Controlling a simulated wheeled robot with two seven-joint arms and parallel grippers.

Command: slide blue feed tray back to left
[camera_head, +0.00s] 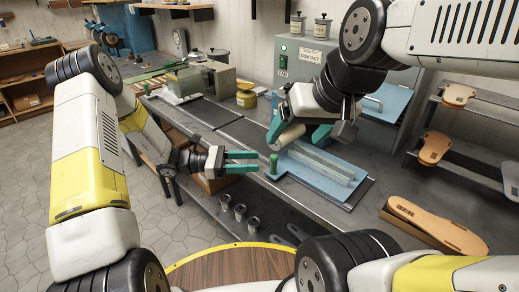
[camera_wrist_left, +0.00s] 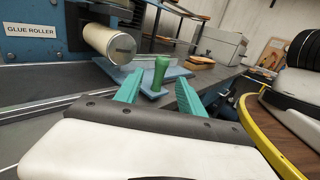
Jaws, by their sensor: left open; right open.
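The blue feed tray (camera_head: 303,184) lies on the grey bench under the press, with a long clear block (camera_head: 322,165) on it. A green upright handle (camera_head: 273,163) stands at its left end; the handle also shows in the left wrist view (camera_wrist_left: 160,73). My left gripper (camera_head: 257,161) is open just left of the handle, its fingers pointing at it. In the left wrist view the handle appears between the fingertips, slightly beyond them. My right gripper (camera_head: 298,133) is open above the tray, overlapping a cream roller (camera_head: 289,138); I cannot tell whether they touch.
In the left wrist view the cream roller (camera_wrist_left: 108,42) hangs close above the tray, beside a glue roller sign (camera_wrist_left: 31,29). A yellow pot (camera_head: 246,96) stands behind on the bench. Sandal soles (camera_head: 435,222) lie at right. A round wooden table (camera_head: 230,268) is in front.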

